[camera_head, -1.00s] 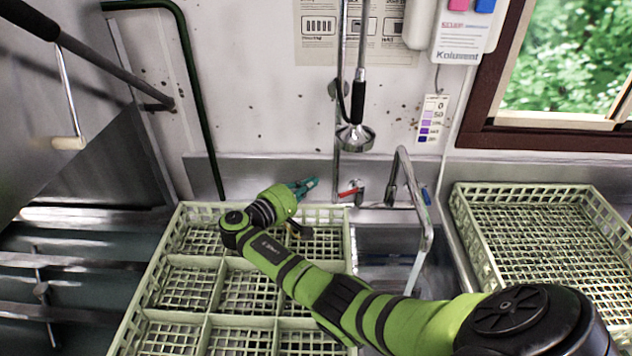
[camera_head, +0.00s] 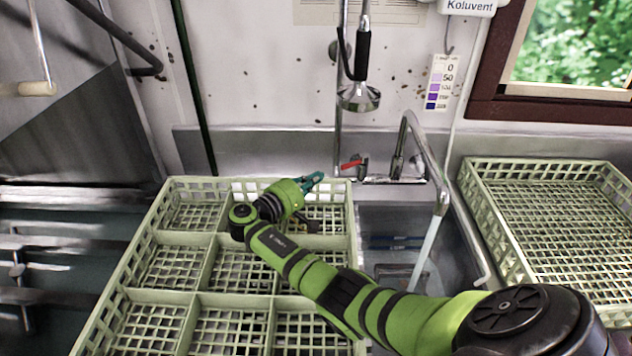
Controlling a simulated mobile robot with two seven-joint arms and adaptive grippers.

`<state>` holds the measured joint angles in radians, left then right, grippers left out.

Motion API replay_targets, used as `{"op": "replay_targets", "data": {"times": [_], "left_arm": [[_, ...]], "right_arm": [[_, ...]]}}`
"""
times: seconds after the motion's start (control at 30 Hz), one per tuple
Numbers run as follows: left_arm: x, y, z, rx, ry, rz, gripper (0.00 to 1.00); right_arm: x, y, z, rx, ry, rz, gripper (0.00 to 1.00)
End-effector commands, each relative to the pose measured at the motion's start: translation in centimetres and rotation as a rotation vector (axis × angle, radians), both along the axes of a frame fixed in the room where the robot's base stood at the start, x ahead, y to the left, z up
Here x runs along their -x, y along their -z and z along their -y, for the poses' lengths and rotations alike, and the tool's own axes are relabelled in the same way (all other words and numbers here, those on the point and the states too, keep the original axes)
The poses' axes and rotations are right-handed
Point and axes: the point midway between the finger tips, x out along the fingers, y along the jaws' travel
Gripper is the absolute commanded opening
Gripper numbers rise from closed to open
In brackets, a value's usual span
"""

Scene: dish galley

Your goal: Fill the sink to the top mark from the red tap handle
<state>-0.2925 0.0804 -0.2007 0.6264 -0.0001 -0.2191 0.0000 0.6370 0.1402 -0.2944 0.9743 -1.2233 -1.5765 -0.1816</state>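The red tap handle (camera_head: 351,164) sits at the back of the sink and points left from its chrome valve. The bent chrome spout (camera_head: 432,160) stands to its right, and a pale stream of water (camera_head: 428,245) falls from its end into the sink (camera_head: 395,212). Dark blue bands show on the sink's back wall; the water level is hard to read. My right gripper (camera_head: 314,181), with teal fingertips, is over the rack's back edge, just left of and below the handle, apart from it in the picture. Its finger gap is unclear. My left gripper is not in view.
A pale green divided rack (camera_head: 128,302) lies left of the sink, under my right arm. Another rack (camera_head: 482,232) lies to the right. A spray head (camera_head: 358,97) hangs above the handle. A colour chart (camera_head: 437,82) is on the wall.

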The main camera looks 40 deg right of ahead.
Motion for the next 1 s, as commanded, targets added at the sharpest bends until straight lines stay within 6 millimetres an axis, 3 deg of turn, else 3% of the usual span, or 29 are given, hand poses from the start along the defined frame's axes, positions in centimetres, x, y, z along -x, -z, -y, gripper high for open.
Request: {"op": "replay_targets", "data": {"times": [0.2, 0.4, 0.87, 1.0], "left_arm": [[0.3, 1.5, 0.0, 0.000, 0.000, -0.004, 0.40], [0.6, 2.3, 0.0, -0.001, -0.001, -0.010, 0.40], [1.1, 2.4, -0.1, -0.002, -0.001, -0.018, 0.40], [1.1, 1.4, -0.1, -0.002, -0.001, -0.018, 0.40]], "right_arm": [[-0.6, 0.5, 4.2, 0.002, 0.003, -0.001, 0.00], [-1.0, 0.7, 6.6, 0.000, 0.000, -0.002, 0.00], [-1.1, 0.5, 7.4, -0.001, -0.001, -0.002, 0.00], [-0.4, 0.1, 7.2, -0.001, -0.001, -0.002, 0.00]]}}
